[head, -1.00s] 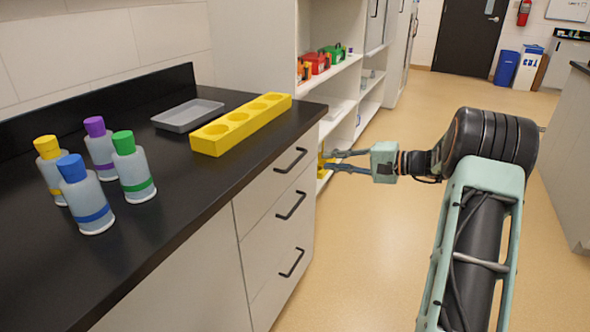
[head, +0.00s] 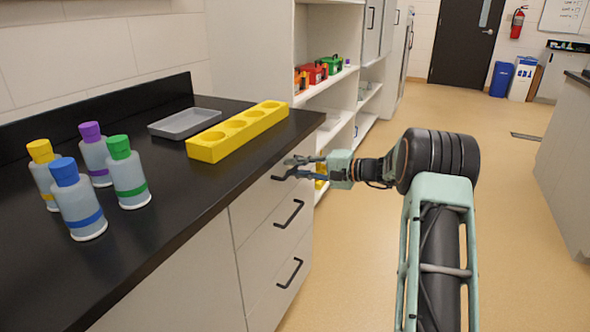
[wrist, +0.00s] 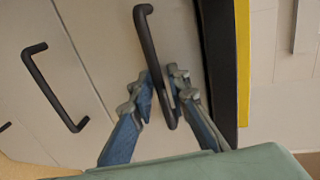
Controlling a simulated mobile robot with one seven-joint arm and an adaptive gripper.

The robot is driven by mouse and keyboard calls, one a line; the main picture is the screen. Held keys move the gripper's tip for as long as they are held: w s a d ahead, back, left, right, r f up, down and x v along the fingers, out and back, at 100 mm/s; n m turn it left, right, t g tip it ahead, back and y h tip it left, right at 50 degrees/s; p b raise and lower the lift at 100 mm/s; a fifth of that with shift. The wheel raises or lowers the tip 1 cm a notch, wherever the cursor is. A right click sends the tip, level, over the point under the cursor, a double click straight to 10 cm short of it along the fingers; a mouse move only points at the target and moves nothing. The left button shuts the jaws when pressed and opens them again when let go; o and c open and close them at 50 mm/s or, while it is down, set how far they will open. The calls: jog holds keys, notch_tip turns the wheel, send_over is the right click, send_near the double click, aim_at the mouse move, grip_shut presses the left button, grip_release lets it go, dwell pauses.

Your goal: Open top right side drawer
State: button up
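The top drawer (head: 255,195) is shut, just under the black countertop, with a pale front. Its dark bar handle shows in the wrist view (wrist: 148,45), standing between my two fingers. My gripper (head: 292,167) is at this handle in the head view and covers part of it. In the wrist view my gripper (wrist: 162,92) has its fingers apart, one on each side of the handle near its lower end. I cannot tell whether either finger touches the bar.
Two more drawer handles (head: 289,213) (head: 289,273) lie below. On the counter (head: 165,215) stand several capped bottles (head: 78,200), a grey tray (head: 185,124) and a yellow rack (head: 238,130). Open shelves (head: 335,105) stand beyond. The floor (head: 520,230) to the right is clear.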

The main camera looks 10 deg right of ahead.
jog(key=shift+c, duration=0.3)
grip_shut()
